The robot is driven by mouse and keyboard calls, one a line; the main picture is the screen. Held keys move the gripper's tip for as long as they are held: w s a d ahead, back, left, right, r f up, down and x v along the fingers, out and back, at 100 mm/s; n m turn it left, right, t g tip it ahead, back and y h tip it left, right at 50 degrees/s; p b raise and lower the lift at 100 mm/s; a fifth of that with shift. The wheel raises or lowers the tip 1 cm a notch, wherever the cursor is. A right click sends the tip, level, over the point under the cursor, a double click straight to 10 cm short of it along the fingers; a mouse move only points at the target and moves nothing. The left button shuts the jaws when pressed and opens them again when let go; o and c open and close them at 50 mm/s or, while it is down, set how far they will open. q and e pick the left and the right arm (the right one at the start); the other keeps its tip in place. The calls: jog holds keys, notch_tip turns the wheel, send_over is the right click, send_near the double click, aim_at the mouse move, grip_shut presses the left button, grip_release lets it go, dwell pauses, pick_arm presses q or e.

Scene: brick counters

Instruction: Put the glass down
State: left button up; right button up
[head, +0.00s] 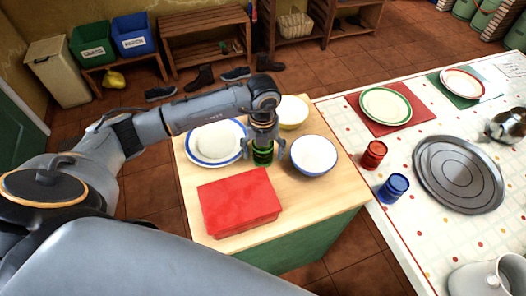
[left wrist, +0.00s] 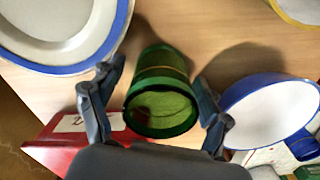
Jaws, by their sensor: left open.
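A green glass (head: 262,156) stands on the wooden-topped counter (head: 318,206), between the plate and the bowl. It also shows in the left wrist view (left wrist: 162,92), its rim facing the camera. My left gripper (head: 264,150) is above and around the glass. In the left wrist view its two fingers (left wrist: 155,105) are spread, one on each side of the glass, with gaps between them and its walls. The gripper's body hides part of the glass in the head view. My right gripper is not in view.
A blue-rimmed plate (head: 214,142), white-and-blue bowl (head: 314,155), yellow bowl (head: 293,110) and red box (head: 238,202) crowd the glass. Red (head: 373,155) and blue glasses (head: 393,187) and a metal tray (head: 459,174) stand on the tiled counter at right.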

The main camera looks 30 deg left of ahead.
pick_arm(q)
jog(key=c, duration=1.5)
jog(key=shift+o, duration=0.2)
